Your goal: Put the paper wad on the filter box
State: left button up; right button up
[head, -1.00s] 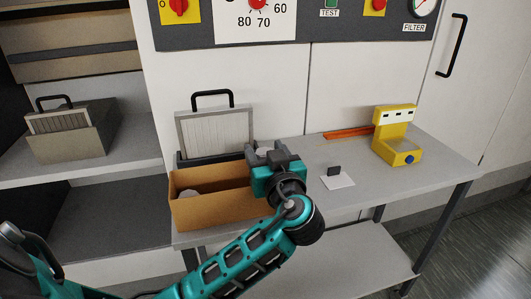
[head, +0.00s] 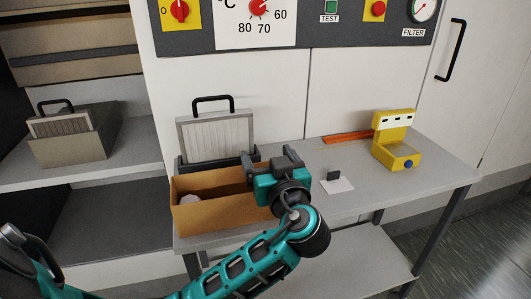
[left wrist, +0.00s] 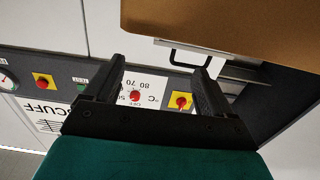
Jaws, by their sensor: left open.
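A pale rounded thing (head: 193,199), which looks like the paper wad, lies inside the open cardboard box (head: 212,215) at its left end. The box wall hides part of it. A pleated filter (head: 215,138) with a black handle stands in a dark holder behind the cardboard box. A grey box (head: 78,142) with a similar filter sits on the left shelf; I cannot tell which is meant as the filter box. My left gripper (head: 268,158) is open over the cardboard box's right end. In the left wrist view its fingers (left wrist: 163,72) are apart and empty.
The table (head: 425,180) carries a small white card with a dark block (head: 334,178), an orange strip (head: 347,137) and a yellow device (head: 396,143). A control panel (head: 330,32) is on the wall above. The table's right part is mostly clear.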

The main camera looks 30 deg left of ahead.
pick_arm(q)
jog(key=v, duration=1)
jog(key=shift+s+f, duration=0.1)
